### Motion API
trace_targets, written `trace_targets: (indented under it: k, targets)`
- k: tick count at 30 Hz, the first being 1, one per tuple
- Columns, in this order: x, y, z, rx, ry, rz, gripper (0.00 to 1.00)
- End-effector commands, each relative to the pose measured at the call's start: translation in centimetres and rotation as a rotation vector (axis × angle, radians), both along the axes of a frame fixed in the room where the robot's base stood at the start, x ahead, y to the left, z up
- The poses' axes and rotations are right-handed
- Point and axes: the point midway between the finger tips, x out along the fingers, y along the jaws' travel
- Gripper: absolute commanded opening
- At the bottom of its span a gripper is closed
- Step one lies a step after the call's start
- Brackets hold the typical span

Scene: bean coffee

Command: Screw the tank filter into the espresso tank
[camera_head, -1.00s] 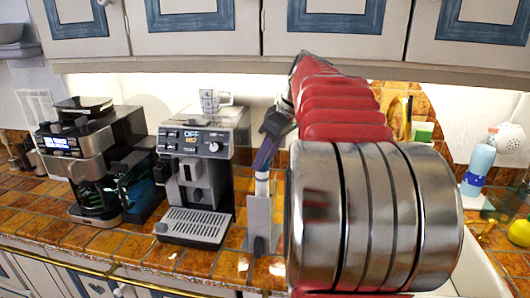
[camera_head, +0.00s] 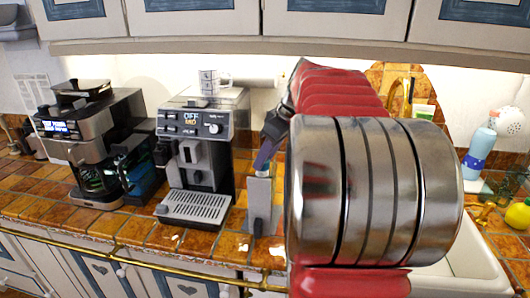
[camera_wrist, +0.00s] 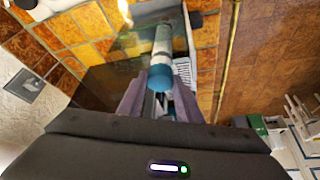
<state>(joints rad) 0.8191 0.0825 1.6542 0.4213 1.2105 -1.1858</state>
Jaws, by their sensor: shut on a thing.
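My gripper (camera_head: 263,164), with purple fingers, is low beside the espresso machine's right side. In the wrist view, its fingers (camera_wrist: 158,100) are shut on the tank filter (camera_wrist: 162,55), a white cylinder with a blue near end. In the head view, only a small pale part below the fingers shows, probably the filter. A grey upright piece (camera_head: 259,203), probably the espresso tank, stands on the counter under my gripper. In the wrist view, a dark see-through area (camera_wrist: 112,78) lies behind the filter. I cannot tell whether the filter touches the tank.
The espresso machine (camera_head: 201,150) stands left of my gripper, with a cup (camera_head: 208,81) on top. A coffee maker (camera_head: 88,140) is further left. My arm hides much of the right counter. A blue bottle (camera_head: 479,152) and a sink (camera_head: 470,268) are at right.

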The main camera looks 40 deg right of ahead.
Motion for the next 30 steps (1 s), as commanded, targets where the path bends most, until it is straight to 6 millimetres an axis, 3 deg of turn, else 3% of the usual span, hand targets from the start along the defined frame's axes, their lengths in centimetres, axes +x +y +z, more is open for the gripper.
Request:
trace_targets:
  k: [18,30]
  targets:
    - [0.0,0.1,-3.3,0.000,0.001,0.001,0.03]
    - [0.0,0.1,-3.5,-0.001,0.000,0.002,0.03]
